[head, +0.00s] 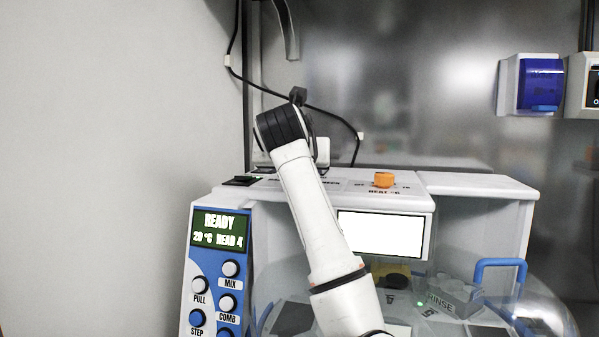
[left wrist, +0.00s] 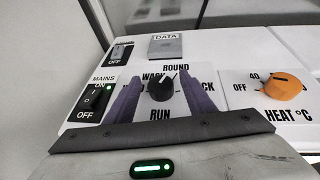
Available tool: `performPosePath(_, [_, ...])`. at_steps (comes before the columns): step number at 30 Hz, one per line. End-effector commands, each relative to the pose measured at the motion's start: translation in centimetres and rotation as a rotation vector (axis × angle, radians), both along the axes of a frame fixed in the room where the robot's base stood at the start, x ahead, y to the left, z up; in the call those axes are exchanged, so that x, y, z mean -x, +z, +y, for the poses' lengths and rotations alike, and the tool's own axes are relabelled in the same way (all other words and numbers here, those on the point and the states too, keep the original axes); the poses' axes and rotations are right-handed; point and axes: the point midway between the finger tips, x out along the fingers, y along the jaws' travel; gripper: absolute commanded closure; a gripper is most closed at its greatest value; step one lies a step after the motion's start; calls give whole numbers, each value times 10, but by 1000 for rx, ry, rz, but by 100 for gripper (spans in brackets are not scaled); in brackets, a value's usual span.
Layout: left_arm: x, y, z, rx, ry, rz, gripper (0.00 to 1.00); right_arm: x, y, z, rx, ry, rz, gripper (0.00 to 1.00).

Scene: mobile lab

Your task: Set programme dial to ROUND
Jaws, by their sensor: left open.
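The black programme dial (left wrist: 160,87) is on the white machine top in the left wrist view. Its labels include ROUND at the far side, RUN at the near side and a partly covered WASH at left. A small white mark on the dial's far edge points roughly toward ROUND; its exact alignment is hard to tell. My left gripper (left wrist: 161,80) is open, with one dark finger on each side of the dial. Contact cannot be told. In the head view my arm hides the dial and the gripper. My right gripper is not in view.
The orange heat dial (left wrist: 284,87) is right of the programme dial; it shows in the head view (head: 384,180). The mains switch (left wrist: 95,98) is at left, a grey DATA block (left wrist: 165,46) beyond. The machine's display (head: 218,230) reads READY. A clear dome (head: 535,300) is at lower right.

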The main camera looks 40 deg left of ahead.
Motion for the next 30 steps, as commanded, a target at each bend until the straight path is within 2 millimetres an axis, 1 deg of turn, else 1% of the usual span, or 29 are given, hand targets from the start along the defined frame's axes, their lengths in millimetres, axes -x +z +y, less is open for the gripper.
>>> performPosePath(1, [7, 3, -6, -1, -2, -4, 51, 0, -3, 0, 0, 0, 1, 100])
performPosePath(6, [32, 17, -26, 0, -1, -6, 51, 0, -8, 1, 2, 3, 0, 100])
performPosePath(9, [46, 24, -36, 0, -1, -6, 51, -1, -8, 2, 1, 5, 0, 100])
performPosePath(13, [58, 31, -45, 0, -1, -4, 51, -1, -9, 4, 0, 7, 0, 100])
performPosePath(18, [65, 34, -50, 0, 0, -1, 51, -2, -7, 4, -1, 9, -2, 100])
performPosePath(30, [65, 34, -50, -1, 0, -1, 51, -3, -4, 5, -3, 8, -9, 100])
